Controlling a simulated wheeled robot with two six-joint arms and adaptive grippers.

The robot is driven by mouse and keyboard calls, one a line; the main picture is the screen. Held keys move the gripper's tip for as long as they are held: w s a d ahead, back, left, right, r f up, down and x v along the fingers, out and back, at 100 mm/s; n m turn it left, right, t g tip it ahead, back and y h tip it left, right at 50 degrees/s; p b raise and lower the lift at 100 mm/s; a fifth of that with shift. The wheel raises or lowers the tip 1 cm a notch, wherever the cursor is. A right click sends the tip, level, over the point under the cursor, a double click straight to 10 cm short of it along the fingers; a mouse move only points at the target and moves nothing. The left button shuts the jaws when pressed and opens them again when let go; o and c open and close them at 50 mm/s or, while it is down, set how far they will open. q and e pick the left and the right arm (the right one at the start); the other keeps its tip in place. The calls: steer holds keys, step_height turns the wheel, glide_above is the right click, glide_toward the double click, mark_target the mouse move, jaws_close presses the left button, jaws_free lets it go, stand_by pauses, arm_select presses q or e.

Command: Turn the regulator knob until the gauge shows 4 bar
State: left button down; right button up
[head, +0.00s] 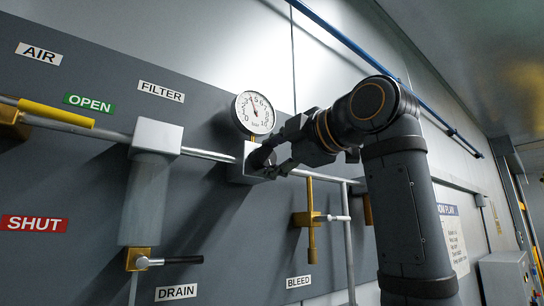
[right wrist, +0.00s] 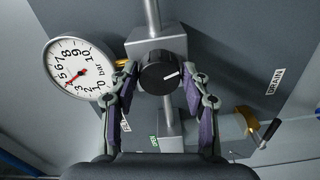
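The regulator knob (right wrist: 158,73) is black and round with a white pointer line that points to the right in the right wrist view. It sits on the front of a pale regulator block (head: 237,164). The white gauge (head: 255,113) is above the block, and its needle points close to the 4. The gauge also shows in the right wrist view (right wrist: 90,70), with its red needle by the 4. My right gripper (head: 268,163) reaches the knob, with one finger on each side of it. The fingers look closed on its sides. My left gripper is not in view.
A pipe runs along the dark panel through the block. The filter housing (head: 149,195) is on the left, with a yellow-bodied drain valve (head: 138,259) below. A yellow lever (head: 56,114) lies along the pipe at far left.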

steer(key=shift+o, duration=1.3)
steer(key=v, duration=1.2)
steer(key=shift+a, duration=0.1)
